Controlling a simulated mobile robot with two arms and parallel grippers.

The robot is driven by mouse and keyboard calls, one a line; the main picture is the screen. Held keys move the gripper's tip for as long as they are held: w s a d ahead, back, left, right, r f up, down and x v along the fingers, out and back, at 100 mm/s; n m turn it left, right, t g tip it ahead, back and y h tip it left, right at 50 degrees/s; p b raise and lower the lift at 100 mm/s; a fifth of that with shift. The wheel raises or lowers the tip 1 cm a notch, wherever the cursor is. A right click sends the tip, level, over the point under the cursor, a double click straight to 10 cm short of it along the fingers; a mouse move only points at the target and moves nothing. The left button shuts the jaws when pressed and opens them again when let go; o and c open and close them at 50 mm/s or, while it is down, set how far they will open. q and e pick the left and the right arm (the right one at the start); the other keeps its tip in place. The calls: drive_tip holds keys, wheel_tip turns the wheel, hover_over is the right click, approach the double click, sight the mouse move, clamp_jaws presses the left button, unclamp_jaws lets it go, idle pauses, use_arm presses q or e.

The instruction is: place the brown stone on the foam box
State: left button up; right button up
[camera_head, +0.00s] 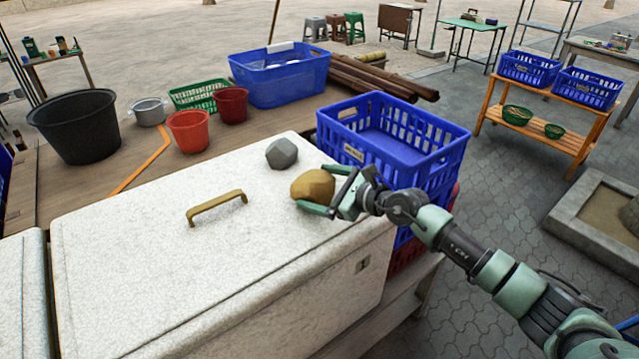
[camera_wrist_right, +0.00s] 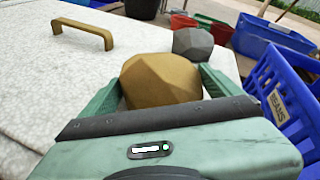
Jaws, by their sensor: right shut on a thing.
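The brown stone (camera_head: 313,185) is at the right end of the white foam box (camera_head: 130,265), on or just over its lid. My right gripper (camera_head: 325,188) comes in from the right and is shut on the stone. In the right wrist view the brown stone (camera_wrist_right: 160,80) sits between the two green fingers (camera_wrist_right: 162,88). Whether the stone's underside touches the lid is hard to tell. A grey stone (camera_head: 282,153) rests on the lid behind it. My left gripper is not in view.
A brass handle (camera_head: 217,207) stands up from the lid, left of the stone. A blue crate (camera_head: 392,140) stands close behind my right gripper. Red buckets (camera_head: 189,131), a black bucket (camera_head: 77,127) and a blue tub (camera_head: 280,76) stand farther back. The lid's left part is clear.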

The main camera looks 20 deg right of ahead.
drive_tip(key=shift+r, duration=0.3)
drive_tip(key=shift+f, duration=0.1)
drive_tip(key=o, duration=1.8)
drive_tip(key=shift+f, duration=0.25)
drive_tip(key=shift+c, duration=0.2)
drive_tip(key=shift+s+r, duration=0.1)
drive_tip(key=shift+r, duration=0.15)
drive_tip(key=shift+s+d, duration=0.15)
drive_tip(key=shift+s, duration=0.05)
drive_tip(key=b+v, duration=0.2)
drive_tip(key=v, duration=0.8)
drive_tip(key=shift+s+d+f+b, duration=0.1)
drive_tip(key=shift+s+d+b, duration=0.1)
drive_tip(key=shift+s+b, duration=0.1)
drive_tip(key=shift+s+d+r, duration=0.2)
drive_tip(key=shift+s+r, duration=0.1)
